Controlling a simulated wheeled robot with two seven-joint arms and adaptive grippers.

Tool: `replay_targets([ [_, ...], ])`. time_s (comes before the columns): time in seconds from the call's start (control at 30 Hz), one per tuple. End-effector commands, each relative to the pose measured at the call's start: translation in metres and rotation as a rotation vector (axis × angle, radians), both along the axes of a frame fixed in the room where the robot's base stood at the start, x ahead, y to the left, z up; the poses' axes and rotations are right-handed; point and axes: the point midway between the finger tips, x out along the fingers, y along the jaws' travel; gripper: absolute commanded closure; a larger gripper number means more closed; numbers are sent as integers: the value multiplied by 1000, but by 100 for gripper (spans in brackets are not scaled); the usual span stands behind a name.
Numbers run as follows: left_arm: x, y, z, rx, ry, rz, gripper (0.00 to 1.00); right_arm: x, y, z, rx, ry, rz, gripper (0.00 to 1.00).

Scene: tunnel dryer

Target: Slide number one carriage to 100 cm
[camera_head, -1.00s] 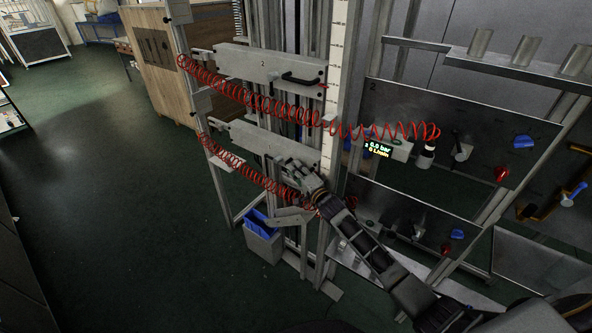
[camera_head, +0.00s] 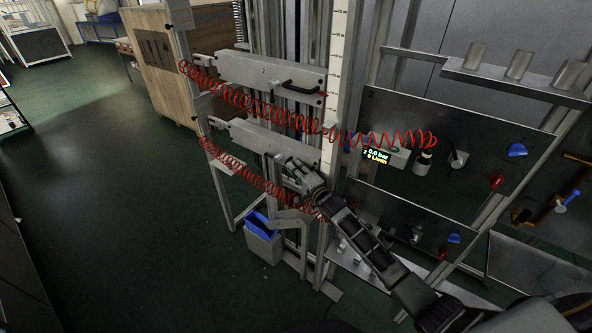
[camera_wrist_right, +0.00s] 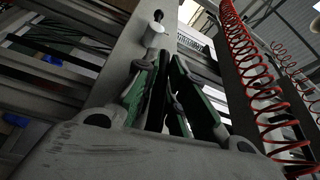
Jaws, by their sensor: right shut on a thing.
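The lower carriage (camera_head: 262,137), a grey plate, sits on the vertical rails below a like plate marked 2 (camera_head: 265,72). No number is readable on the lower plate; by its place it is the number one carriage. My right gripper (camera_head: 287,168) is at this plate's lower right, shut on its handle, which the fingers mostly hide in the head view. In the right wrist view the gripper fingers (camera_wrist_right: 172,92) are close together against the grey plate (camera_wrist_right: 128,58). A pale scale strip (camera_head: 333,100) runs upright beside the carriages; its figures are too small to read. My left gripper is out of view.
Red coiled hoses (camera_head: 250,102) hang across both carriages and near my right gripper. A valve panel (camera_head: 450,120) with a lit display (camera_head: 376,156) stands to the right. A grey bin with a blue liner (camera_head: 258,222) stands below. The floor at left is clear.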

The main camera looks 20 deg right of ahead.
Motion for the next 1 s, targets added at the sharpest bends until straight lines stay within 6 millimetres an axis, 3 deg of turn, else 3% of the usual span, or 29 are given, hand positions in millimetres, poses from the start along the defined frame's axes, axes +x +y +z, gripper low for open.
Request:
replay_targets([
  [0.03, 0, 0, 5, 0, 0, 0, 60, 2, -1, 12, 4, -11, 0, 100],
  [0.1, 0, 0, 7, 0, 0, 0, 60, 2, -1, 15, 3, -12, -1, 100],
  [0.53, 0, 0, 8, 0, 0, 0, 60, 2, -2, 16, 2, -11, -1, 100],
  [0.57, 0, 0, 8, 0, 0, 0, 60, 2, -2, 16, 2, -11, -2, 84],
  [0.7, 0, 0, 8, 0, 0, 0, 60, 1, -1, 14, 1, -8, -2, 66],
  [1.0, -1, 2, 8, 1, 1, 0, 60, 1, -1, 11, 1, -4, -1, 66],
])
